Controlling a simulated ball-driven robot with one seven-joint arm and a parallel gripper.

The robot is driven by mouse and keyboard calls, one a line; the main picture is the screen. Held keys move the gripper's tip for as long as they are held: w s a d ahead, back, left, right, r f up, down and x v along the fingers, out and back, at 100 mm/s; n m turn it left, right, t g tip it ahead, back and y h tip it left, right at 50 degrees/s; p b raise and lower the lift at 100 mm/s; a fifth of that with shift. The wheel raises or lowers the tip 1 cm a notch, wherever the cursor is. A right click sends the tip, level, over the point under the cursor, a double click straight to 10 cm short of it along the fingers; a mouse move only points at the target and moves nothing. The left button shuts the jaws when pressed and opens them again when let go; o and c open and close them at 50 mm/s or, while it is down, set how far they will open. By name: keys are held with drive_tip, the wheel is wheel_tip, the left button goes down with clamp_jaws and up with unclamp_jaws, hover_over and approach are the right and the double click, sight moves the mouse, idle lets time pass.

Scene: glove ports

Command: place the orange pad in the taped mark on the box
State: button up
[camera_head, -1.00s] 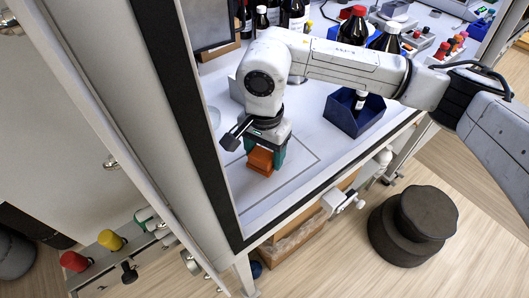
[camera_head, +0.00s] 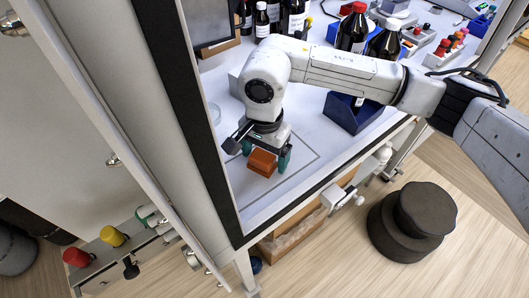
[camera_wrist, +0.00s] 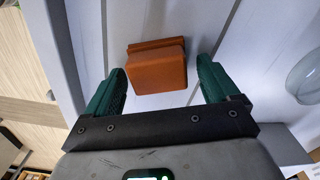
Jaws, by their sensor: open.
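The orange pad (camera_head: 262,162) is a small orange block on the white work surface, near its front left. In the wrist view the orange pad (camera_wrist: 157,70) shows as a squarish block with a second orange edge behind it; I cannot tell whether these are one piece. My gripper (camera_head: 266,157) is at the pad, pointing down. In the wrist view my gripper (camera_wrist: 160,68) is open, with one green finger on each side of the pad and a gap on both sides. A thin dark outline (camera_head: 318,157) runs on the surface around this area; I cannot tell whether it is the taped mark.
A blue open bin (camera_head: 352,117) stands to the right of my gripper. Brown bottles (camera_head: 352,30) stand at the back. A dark-edged frame post (camera_head: 208,130) rises close on the left. A round clear dish (camera_wrist: 306,75) shows at the right in the wrist view. A dark stool (camera_head: 412,222) stands on the floor.

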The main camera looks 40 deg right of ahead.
sight(264, 153)
drive_tip(key=shift+r+p, duration=0.3)
wheel_tip(264, 153, up, 12)
drive_tip(key=b, duration=0.2)
drive_tip(key=shift+f+b, duration=0.15)
drive_tip(key=shift+b, duration=0.25)
